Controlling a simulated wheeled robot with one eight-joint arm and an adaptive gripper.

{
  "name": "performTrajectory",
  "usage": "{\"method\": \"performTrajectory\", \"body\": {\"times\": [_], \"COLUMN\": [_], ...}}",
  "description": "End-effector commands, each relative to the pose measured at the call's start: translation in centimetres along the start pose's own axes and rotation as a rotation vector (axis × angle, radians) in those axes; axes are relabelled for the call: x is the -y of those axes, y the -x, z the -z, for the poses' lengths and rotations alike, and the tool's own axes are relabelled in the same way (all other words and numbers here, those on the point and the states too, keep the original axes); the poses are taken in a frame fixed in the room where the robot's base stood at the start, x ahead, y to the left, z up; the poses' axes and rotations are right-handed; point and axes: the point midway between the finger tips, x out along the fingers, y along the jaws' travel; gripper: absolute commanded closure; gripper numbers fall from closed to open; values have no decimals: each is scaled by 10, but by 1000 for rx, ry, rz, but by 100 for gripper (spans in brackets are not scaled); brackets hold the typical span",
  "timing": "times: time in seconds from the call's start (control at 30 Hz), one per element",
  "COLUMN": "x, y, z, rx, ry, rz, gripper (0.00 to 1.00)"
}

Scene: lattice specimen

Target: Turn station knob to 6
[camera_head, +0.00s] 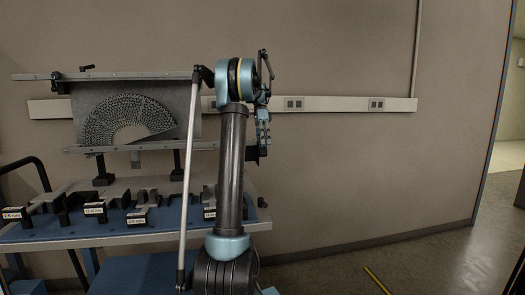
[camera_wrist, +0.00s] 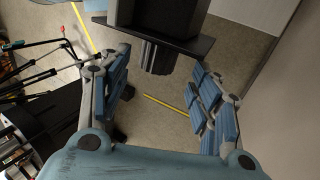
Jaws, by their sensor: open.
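In the wrist view, a dark ribbed knob (camera_wrist: 158,59) sticks out from a black plate (camera_wrist: 185,37) on a dark block. My gripper (camera_wrist: 162,78) is open, with one blue padded finger to the left of the knob and one to the right. Gaps show between the knob and both fingers, so neither seems to touch it. In the head view my gripper (camera_head: 263,136) is beside the right end of the specimen frame, and I cannot make out the knob there. No number or pointer on the knob is readable.
A grey fan-shaped lattice specimen (camera_head: 128,121) is held between two rails above a blue bench (camera_head: 85,238). Several labelled dark blocks (camera_head: 95,209) stand on the bench. The wall is close behind, and open floor (camera_head: 420,262) lies to the right.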

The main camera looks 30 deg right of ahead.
Motion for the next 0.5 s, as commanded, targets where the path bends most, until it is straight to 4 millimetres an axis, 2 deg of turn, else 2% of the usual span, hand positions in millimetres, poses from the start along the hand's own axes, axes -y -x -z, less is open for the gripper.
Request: {"method": "performTrajectory", "body": {"times": [0.1, 0.3, 0.5], "x": [1, 2, 2], "y": [23, 56, 77], "z": [0, 0, -1], "rx": [0, 0, -1], "ry": [0, 0, 0], "rz": [0, 0, 0], "gripper": [42, 42, 42]}}
